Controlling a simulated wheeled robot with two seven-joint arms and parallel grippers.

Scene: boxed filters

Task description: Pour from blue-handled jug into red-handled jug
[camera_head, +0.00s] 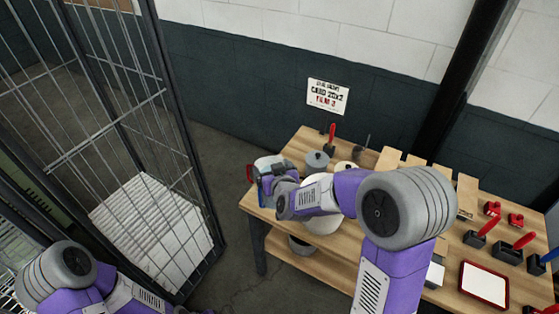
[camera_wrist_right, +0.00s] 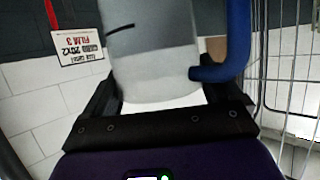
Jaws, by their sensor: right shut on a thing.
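My right gripper (camera_head: 277,186) is shut on the blue-handled jug, at the left end of the workbench. In the right wrist view the jug's pale grey body (camera_wrist_right: 152,65) is between the fingers of my right gripper (camera_wrist_right: 168,105), with its blue handle (camera_wrist_right: 236,40) on the right. In the head view its blue handle (camera_head: 262,195) shows beside the gripper. A red handle (camera_head: 249,174), seemingly the red-handled jug's, shows just left of the gripper. The two jugs overlap there, so I cannot tell whether they touch. No liquid is visible. My left gripper is out of view.
The wooden workbench (camera_head: 285,222) holds a grey lidded pot (camera_head: 317,160), a red-handled tool (camera_head: 332,134), wooden boards and a red-rimmed tray (camera_head: 484,284). A wire cage (camera_head: 120,110) stands left. A sign (camera_head: 328,96) hangs on the wall. Open floor lies between cage and bench.

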